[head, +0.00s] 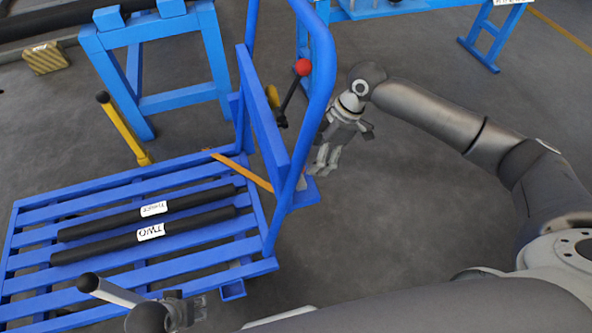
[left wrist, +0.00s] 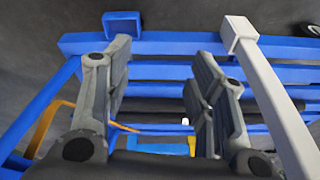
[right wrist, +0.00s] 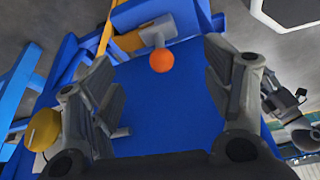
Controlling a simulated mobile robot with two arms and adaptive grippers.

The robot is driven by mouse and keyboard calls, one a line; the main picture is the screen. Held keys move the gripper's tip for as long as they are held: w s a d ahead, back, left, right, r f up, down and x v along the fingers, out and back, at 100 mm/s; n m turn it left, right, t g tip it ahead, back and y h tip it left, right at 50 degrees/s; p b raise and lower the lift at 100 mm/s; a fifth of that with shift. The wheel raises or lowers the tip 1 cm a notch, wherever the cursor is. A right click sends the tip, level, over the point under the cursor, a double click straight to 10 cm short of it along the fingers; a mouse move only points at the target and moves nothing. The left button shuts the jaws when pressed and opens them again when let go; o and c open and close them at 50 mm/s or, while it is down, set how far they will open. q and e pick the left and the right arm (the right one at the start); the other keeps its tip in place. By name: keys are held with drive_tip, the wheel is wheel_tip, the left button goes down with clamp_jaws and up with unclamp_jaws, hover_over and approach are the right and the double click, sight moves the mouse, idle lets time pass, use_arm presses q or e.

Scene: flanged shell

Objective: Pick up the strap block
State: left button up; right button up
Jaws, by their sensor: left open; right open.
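A tan-yellow block (head: 44,57) with darker stripes lies on the floor at the far upper left of the head view. It looks like the strap block, but I cannot be sure. Both grippers are well away from it. My left gripper (head: 188,311) is at the bottom of the head view, beside the blue cart's near edge. Its fingers are apart and empty in the left wrist view (left wrist: 163,65). My right gripper (head: 335,148) is right of the cart's upright frame. In the right wrist view (right wrist: 160,85) its fingers are apart, with nothing between them.
The blue slatted cart (head: 205,270) carries two black labelled rods (head: 190,222). Its tall looped handle (head: 322,90) stands near my right gripper, by a lever with a red knob (head: 303,67). A yellow post (head: 125,130) and blue stand (head: 215,60) are behind. Floor right of the cart is clear.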

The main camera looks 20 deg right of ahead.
sight(301, 178)
drive_tip(key=b+x, duration=0.1)
drive_tip(key=x, duration=0.4)
drive_tip(key=shift+f, duration=0.1)
use_arm(q)
drive_tip(key=w+b+v, duration=0.1)
drive_tip(key=v, duration=0.8)
drive_tip(key=shift+r+t, duration=0.3)
drive_tip(key=shift+r, duration=0.05)
use_arm(e)
drive_tip(key=shift+x, duration=2.3)
use_arm(q)
drive_tip(key=shift+s+a, duration=0.1)
use_arm(e)
drive_tip(key=c, duration=1.2)
